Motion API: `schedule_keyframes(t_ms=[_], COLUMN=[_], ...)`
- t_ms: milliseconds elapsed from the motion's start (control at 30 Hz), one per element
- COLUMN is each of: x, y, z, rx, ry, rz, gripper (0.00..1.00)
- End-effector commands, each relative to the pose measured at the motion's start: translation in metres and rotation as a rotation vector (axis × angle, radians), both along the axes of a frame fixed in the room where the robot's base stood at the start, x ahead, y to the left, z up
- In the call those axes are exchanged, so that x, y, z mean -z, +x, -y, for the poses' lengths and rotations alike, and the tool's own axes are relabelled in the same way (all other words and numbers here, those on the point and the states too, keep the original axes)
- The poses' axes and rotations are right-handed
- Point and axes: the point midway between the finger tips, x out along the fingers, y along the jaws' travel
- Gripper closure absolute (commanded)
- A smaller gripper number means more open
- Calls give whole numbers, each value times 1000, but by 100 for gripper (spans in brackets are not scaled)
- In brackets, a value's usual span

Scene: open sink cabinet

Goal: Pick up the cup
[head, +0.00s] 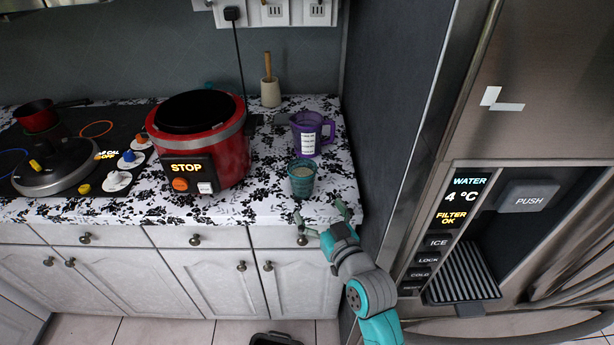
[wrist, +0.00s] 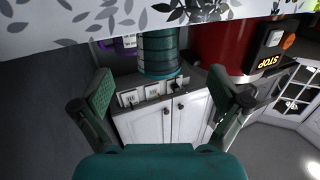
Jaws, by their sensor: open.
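A teal-green cup (head: 302,184) with a pale inside stands upright on the patterned counter, near its front edge, to the right of the red cooker. In the wrist view the cup (wrist: 158,52) appears upside down, centred between and beyond my fingers. My gripper (head: 318,212) is open and empty at the counter's front edge, in front of and slightly right of the cup. Its two fingers are spread wide in the wrist view (wrist: 161,88), and neither appears to touch the cup.
A purple measuring jug (head: 307,138) stands just behind the cup. The red cooker (head: 215,150) stands to the left. A mortar with a pestle (head: 270,92) is at the back. The dark side panel and fridge (head: 540,60) bound the right.

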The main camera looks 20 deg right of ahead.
Motion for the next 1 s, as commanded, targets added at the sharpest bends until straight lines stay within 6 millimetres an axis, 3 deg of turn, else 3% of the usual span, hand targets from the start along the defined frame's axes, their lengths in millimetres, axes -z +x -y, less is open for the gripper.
schedule_keyframes(t_ms=[400,667,1000], x=[1,2,6], y=[50,66,107], z=[-4,-5,-6], rx=[-2,-2,-2], ry=[-1,-1,-1], rz=[2,1,2], gripper=[2,2,2])
